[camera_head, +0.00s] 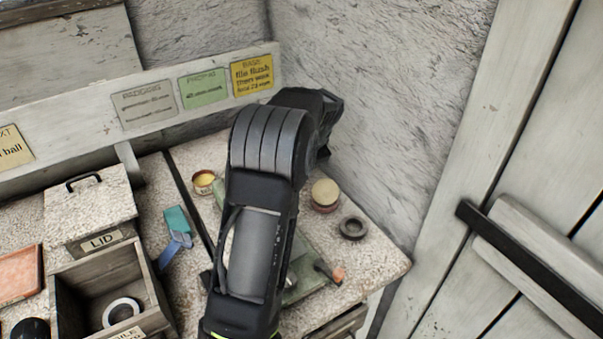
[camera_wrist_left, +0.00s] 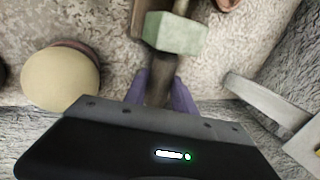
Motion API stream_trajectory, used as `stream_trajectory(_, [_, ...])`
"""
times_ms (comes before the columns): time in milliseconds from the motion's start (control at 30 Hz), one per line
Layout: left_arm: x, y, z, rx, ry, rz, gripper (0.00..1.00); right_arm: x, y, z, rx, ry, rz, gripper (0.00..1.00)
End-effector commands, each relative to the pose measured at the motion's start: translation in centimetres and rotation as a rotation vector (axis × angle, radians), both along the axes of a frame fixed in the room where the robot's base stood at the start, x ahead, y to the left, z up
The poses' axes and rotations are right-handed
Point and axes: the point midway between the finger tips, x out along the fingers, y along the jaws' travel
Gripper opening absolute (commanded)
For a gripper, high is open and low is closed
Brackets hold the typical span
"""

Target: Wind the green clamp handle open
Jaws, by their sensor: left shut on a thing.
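The green clamp (camera_head: 303,284) is on the speckled bench, mostly covered by my left arm in the head view. In the left wrist view a pale green block (camera_wrist_left: 174,34) sits close ahead of my left gripper (camera_wrist_left: 158,88). The purple fingers are shut on a dark, short grip that meets this block, which looks like the clamp handle (camera_wrist_left: 158,66). My left gripper's fingers are hidden behind the arm in the head view. My right gripper is in neither view.
A pale-topped round tin (camera_head: 325,192) and a black ring (camera_head: 352,228) stand right of the arm. A small yellow jar (camera_head: 203,182), a teal and blue tool (camera_head: 177,238) and an open wooden box (camera_head: 85,282) are left. The plaster wall (camera_head: 390,100) is close behind.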

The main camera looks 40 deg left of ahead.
Motion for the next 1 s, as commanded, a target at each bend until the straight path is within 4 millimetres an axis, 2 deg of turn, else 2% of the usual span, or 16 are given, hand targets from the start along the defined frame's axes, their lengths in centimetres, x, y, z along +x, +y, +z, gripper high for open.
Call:
stream_trajectory(33, [0.1,-0.3,-0.7,0.033,-0.013,-0.004,0.00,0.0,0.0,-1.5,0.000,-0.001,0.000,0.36])
stream_trajectory(300, [0.0,-0.5,-0.6,0.184,-0.056,-0.003,0.00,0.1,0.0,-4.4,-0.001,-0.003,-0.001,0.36])
stream_trajectory(500, [-0.1,-0.4,-0.4,0.232,-0.068,0.001,0.00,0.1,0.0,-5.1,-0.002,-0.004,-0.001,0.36])
stream_trajectory(867, [-0.1,-0.4,-0.2,0.240,-0.069,0.003,0.00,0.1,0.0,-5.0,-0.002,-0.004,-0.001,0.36])
stream_trajectory(900, [-0.1,-0.4,-0.2,0.240,-0.069,0.003,0.32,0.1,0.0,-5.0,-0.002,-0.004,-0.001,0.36])
stream_trajectory(1000, [-0.1,-0.4,-0.2,0.240,-0.069,0.002,0.41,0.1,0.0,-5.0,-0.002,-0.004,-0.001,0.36])
